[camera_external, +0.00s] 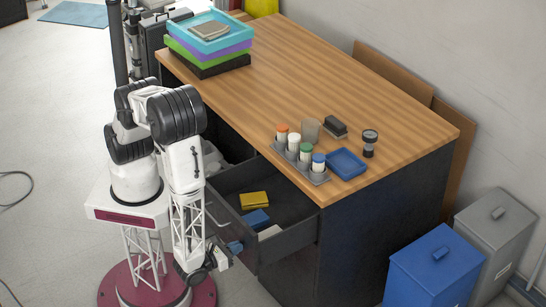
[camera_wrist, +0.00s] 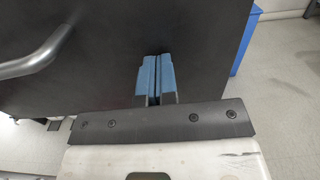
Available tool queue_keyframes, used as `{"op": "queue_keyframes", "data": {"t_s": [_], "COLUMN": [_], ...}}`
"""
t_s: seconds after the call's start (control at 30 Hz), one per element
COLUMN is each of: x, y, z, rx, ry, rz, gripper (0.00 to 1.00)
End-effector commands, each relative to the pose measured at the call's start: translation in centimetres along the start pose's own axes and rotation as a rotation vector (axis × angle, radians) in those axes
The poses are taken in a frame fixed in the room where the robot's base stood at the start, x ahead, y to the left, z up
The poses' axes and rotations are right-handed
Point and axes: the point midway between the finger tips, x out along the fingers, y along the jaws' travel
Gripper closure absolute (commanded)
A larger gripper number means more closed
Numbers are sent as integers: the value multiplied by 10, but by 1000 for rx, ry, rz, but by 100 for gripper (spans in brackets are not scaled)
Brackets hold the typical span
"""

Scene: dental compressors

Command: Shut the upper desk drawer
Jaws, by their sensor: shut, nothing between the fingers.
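The upper desk drawer (camera_external: 298,238) stands pulled out from the dark front of the wooden-topped desk. A yellow item, a blue item and a pale item lie inside it. My gripper (camera_external: 236,247) is at the drawer's outer front, near its right end. In the wrist view my gripper's blue fingers (camera_wrist: 157,78) are together and empty, pointing at the dark drawer front (camera_wrist: 110,60). I cannot tell whether they touch it. The curved metal drawer handle (camera_wrist: 38,58) is to the left of the fingers.
On the desktop (camera_external: 300,75) are stacked trays (camera_external: 210,45), a rack of capped bottles (camera_external: 302,165) and a blue tray (camera_external: 346,163). A blue bin (camera_external: 432,270) and a grey bin (camera_external: 495,235) stand right of the desk. An opening behind my arm holds white items, partly hidden.

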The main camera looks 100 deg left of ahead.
Motion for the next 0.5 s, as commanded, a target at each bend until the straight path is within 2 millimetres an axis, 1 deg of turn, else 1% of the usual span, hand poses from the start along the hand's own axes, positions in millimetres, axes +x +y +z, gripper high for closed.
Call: {"op": "queue_keyframes", "data": {"t_s": [0.27,0.5], "x": [25,62], "y": [0,1], "z": [0,0], "rx": [-1,-1], "ry": [0,-1], "rz": [4,4], "gripper": [100,100]}}
